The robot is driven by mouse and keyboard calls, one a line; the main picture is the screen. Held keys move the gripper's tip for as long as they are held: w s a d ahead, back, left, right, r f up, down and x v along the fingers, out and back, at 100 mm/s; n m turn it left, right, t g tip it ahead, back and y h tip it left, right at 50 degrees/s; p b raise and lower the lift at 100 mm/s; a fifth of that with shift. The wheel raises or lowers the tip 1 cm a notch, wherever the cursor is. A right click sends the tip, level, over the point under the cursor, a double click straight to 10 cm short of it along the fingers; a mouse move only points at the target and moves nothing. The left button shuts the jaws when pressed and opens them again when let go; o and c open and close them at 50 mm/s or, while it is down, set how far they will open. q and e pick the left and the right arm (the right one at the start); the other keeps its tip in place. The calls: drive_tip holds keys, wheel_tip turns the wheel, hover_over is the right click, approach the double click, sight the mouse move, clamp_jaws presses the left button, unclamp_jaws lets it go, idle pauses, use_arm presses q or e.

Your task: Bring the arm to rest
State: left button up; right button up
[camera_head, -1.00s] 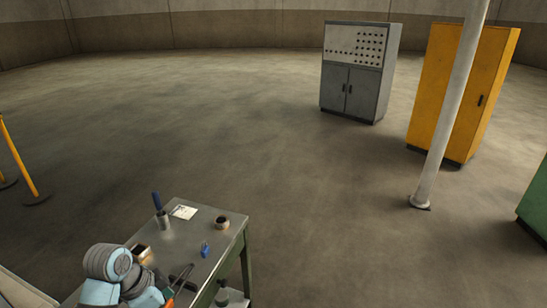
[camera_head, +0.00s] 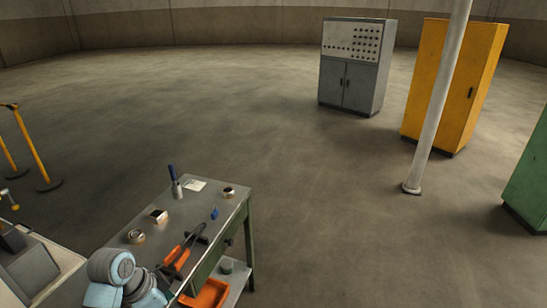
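One of my arms, with light blue and grey links, comes in at the lower left of the head view, over the near end of a metal worktable (camera_head: 215,208). My other arm is not in view. A blue-handled tool (camera_head: 173,180) stands upright in a small metal holder.
An orange bin (camera_head: 212,293) sits on the table's lower shelf. A grey cabinet (camera_head: 351,85), a yellow cabinet (camera_head: 440,110), a white pole (camera_head: 425,145) and a green cabinet (camera_head: 527,185) stand beyond. Yellow posts (camera_head: 33,150) are at left. The middle floor is clear.

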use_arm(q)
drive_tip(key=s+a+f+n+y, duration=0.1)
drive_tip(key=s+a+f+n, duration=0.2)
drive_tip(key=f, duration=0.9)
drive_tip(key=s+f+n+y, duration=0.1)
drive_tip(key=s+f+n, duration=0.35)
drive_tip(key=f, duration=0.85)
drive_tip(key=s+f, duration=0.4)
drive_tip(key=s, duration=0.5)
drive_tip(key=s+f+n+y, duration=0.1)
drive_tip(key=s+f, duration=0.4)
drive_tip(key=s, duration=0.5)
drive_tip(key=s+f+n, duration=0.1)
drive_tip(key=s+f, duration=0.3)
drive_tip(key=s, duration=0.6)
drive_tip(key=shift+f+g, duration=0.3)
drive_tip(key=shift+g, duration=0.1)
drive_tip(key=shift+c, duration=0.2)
